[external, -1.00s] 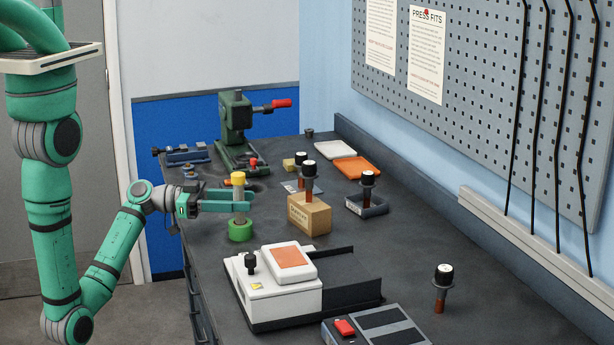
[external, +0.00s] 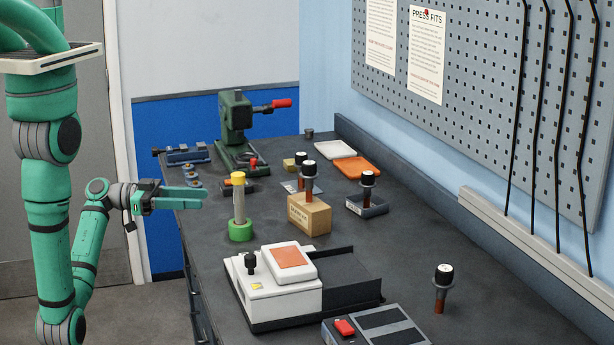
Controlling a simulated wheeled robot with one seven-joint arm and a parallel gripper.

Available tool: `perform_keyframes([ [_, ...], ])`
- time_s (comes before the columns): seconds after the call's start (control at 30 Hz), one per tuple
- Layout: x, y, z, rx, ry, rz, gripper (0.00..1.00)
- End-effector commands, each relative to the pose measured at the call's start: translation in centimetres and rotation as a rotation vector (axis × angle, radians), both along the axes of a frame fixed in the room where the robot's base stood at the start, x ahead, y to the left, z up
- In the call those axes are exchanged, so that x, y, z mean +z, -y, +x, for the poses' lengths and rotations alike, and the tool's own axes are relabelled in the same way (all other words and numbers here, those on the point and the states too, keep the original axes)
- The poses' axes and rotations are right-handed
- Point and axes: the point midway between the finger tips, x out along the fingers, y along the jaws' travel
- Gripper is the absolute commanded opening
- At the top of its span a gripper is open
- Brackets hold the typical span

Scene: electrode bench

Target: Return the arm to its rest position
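My gripper (external: 204,197) is at the left edge of the bench, with its two green fingers apart and nothing between them. It points right, toward a pale rod with a yellow cap (external: 239,205) that stands upright in a green ring base (external: 240,231). The fingertips are clear of the rod by a small gap in the picture. My arm is bent, with its elbow low at the lower left beside the bench.
The dark bench (external: 410,240) carries a wooden block (external: 309,215) with a black-capped electrode, a white device (external: 275,290), a grey box with a red button (external: 375,328), a green press (external: 235,125) and orange tray (external: 358,167). The floor left of the bench is free.

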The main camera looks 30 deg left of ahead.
Motion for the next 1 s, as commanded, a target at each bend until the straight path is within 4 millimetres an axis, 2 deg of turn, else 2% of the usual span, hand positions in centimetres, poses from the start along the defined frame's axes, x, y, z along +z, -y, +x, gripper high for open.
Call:
perform_keyframes([
  [0.67,-0.1,-0.1,0.1,0.018,0.012,0.0,0.4],
  [0.83,-0.7,-0.1,1.8,0.172,0.129,0.032,0.4],
  [1.0,-1.8,-1.4,4.0,0.444,0.327,0.157,0.4],
])
